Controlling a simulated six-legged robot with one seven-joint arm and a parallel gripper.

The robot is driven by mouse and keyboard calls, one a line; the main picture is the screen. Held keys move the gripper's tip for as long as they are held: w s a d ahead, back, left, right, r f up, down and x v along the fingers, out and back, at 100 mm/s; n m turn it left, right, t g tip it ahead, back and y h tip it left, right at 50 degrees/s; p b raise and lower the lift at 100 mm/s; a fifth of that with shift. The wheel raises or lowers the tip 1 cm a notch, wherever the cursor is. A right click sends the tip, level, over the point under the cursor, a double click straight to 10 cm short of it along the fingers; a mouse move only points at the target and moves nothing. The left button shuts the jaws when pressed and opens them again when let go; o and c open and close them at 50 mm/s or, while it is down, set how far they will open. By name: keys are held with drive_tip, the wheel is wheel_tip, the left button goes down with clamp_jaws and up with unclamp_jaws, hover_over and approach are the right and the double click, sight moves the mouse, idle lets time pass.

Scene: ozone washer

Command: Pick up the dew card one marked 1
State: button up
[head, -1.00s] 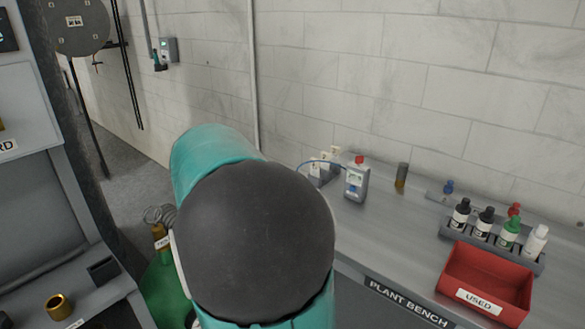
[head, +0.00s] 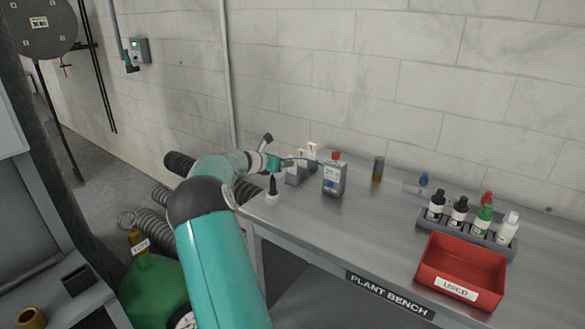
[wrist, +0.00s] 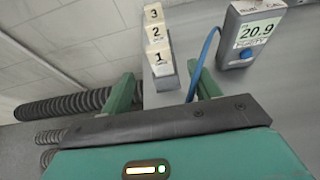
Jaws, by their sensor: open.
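The dew card marked 1 (wrist: 160,57) is a pale card with a black numeral, standing nearest in a grey stepped holder (wrist: 166,83). Cards marked 2 (wrist: 156,33) and 3 (wrist: 153,14) stand behind it. My gripper (wrist: 162,72) is open, its two green fingers on either side of the holder, with card 1 in the gap between them. I see no contact. In the head view my gripper (head: 280,163) is at the bench's far left end beside the pale cards (head: 313,150), partly hiding them; the numerals are too small to read there.
A grey meter (wrist: 250,32) reading 20.9, with a blue tube, stands close right of the cards. The plant bench (head: 345,235) also holds a red USED bin (head: 462,262) and a bottle rack (head: 465,238). Dark ribbed hoses (wrist: 60,104) lie left of the bench.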

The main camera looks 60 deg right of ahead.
sight(292, 170)
drive_tip(key=x, duration=0.9)
drive_tip(key=shift+w+d+f, duration=0.1)
drive_tip(key=shift+w+d, duration=0.05)
drive_tip(key=c, duration=1.1)
